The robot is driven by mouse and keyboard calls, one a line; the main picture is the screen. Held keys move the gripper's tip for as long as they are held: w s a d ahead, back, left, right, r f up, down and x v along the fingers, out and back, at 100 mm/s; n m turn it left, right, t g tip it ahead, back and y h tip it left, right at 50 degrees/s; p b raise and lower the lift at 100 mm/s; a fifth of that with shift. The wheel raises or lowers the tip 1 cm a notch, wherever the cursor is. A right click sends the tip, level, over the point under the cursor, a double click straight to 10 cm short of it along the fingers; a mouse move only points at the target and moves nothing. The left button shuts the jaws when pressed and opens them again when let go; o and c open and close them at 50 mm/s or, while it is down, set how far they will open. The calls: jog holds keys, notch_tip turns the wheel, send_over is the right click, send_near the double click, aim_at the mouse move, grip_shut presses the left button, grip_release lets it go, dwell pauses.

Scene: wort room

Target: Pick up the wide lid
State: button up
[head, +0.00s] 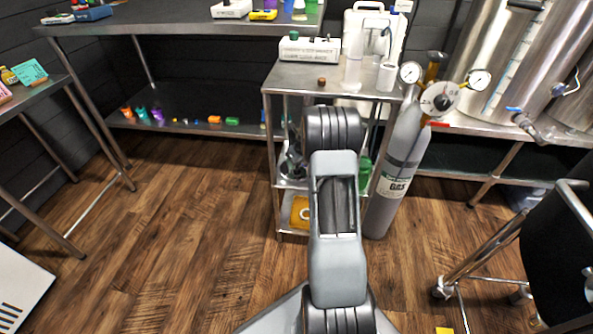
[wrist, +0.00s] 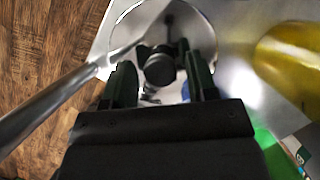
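The wide lid (wrist: 200,28) shows at the top of the wrist view as a round, shiny, see-through or pale disc with a thin rim. A dark round knob (wrist: 160,69) stands on it. My gripper (wrist: 161,80) has its two dark green fingers apart, one on each side of the knob. Gaps show between the knob and both fingers. I cannot tell how far down the knob the fingertips reach. In the head view my arm hides the gripper, and I cannot make out the lid surely on the cart's shelves.
A metal post (wrist: 45,108) runs close by on the left in the wrist view. A yellow rounded thing (wrist: 292,60) is at the right. The steel cart (head: 290,78) has a top above its shelves. A grey gas cylinder (head: 398,160) stands against its right side.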

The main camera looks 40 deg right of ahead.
jog(key=c, duration=0.9)
grip_shut()
jog(key=shift+r, duration=0.1)
